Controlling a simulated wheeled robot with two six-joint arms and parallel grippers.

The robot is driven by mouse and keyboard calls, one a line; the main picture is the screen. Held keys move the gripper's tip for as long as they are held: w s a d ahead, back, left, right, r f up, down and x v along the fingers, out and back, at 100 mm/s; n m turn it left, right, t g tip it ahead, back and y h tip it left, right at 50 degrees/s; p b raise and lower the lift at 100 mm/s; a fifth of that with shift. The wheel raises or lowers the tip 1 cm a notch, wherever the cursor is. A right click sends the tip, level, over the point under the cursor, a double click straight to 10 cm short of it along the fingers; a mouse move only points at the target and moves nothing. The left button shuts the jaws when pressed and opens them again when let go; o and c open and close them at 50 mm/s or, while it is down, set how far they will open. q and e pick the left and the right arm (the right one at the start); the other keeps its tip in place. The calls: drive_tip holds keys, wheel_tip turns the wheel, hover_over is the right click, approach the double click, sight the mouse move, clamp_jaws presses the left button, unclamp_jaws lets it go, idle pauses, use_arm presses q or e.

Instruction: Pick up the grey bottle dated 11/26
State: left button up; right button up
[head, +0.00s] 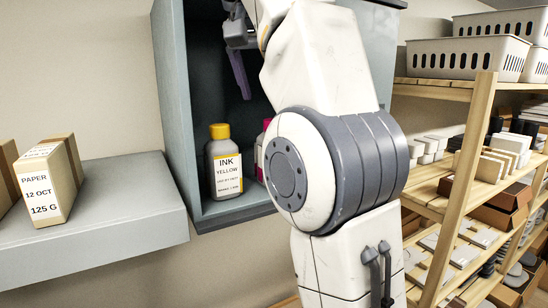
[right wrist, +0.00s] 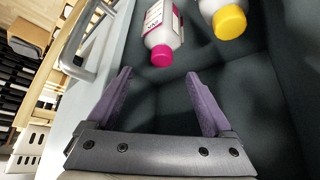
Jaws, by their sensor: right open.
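A grey bottle with a yellow cap (head: 223,172) stands upright in the open cabinet; its label reads INK YELLOW, with a use-by line too small to read surely. A second bottle with a magenta cap (head: 260,150) stands just right of it, mostly hidden behind my right arm. In the right wrist view the magenta-capped bottle (right wrist: 162,32) and the yellow-capped bottle (right wrist: 228,18) lie beyond the fingertips. No 11/26 date is legible. My right gripper (right wrist: 160,78) is open and empty, and in the head view (head: 240,75) it is above the bottles, apart from them. My left gripper is out of view.
The cabinet's side wall (head: 175,100) and bottom lip bound the bottles. A grey shelf (head: 110,200) at left holds paper boxes (head: 50,182). A wooden rack (head: 465,190) with boxes and white baskets (head: 480,55) stands at right. A metal handle (right wrist: 80,45) is beside my right gripper.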

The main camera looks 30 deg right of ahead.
drive_tip(key=b+x, duration=0.1)
drive_tip(key=x, duration=0.5)
drive_tip(key=shift+w+f, duration=0.1)
drive_tip(key=shift+f, duration=0.25)
drive_tip(key=shift+p+x, duration=0.5)
drive_tip(key=shift+x, duration=2.15)
drive_tip(key=shift+w, duration=0.1)
clamp_jaws()
drive_tip(key=shift+f, duration=0.15)
